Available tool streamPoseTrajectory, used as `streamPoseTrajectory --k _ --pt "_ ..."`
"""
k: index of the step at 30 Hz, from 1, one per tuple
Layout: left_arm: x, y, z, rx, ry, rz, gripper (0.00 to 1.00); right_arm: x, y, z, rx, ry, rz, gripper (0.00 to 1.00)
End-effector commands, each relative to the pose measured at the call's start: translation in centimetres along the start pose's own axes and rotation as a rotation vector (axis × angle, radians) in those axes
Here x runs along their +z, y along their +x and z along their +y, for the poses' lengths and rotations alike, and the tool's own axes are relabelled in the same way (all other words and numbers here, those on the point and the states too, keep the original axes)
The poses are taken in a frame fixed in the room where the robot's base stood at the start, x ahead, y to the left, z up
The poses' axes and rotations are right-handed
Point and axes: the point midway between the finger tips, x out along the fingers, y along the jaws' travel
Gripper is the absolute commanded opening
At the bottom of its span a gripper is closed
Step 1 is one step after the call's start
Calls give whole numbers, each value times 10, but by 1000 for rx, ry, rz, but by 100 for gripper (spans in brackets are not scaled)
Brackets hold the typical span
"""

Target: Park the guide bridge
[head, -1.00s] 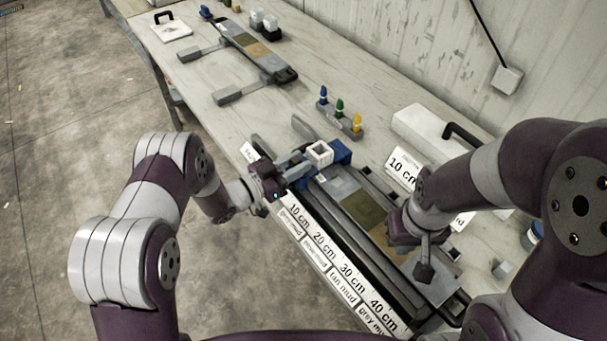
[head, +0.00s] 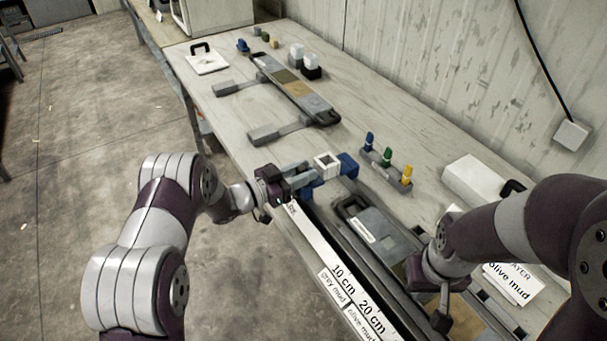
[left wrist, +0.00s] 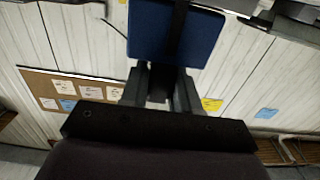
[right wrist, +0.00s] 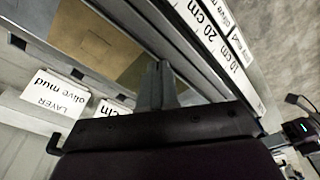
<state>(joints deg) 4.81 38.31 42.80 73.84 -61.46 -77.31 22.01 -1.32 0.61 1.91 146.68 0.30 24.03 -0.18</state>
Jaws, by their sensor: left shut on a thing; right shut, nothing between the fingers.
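The guide bridge, with a white square frame (head: 327,165) and blue end blocks (head: 348,166), is in my left gripper (head: 287,181), just past the far end of the near core tray. Its blue block (left wrist: 178,32) also shows in the left wrist view, above the shut left fingers (left wrist: 160,88). Whether it touches the table is unclear. My right gripper (head: 440,312) is shut and empty, over the near core tray (head: 385,245). The right wrist view shows its fingers (right wrist: 157,85) together beside the olive and tan core sections.
A rack of blue, green and yellow pegs (head: 388,167) stands right of the bridge. A ruler strip (head: 345,275) runs along the near tray. A white box (head: 478,180) stands at the right.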

Motion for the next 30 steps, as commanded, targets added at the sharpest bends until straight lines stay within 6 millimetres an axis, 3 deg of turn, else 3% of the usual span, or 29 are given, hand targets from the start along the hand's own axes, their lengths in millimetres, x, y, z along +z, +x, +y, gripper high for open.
streamPoseTrajectory --k 6,7,8,19,30 --pt "-2 0 -3 -8 5 2 0 0 0 0 0 0 0 0" --pt "-2 0 -3 -8 5 2 40 0 0 0 0 0 0 0" --pt "-2 0 -3 -8 5 2 50 0 0 0 0 0 0 0" --pt "-1 -8 -3 -7 3 2 51 0 2 0 0 0 0 0" --pt "1 -101 -4 -11 3 2 51 2 17 0 0 0 0 0"
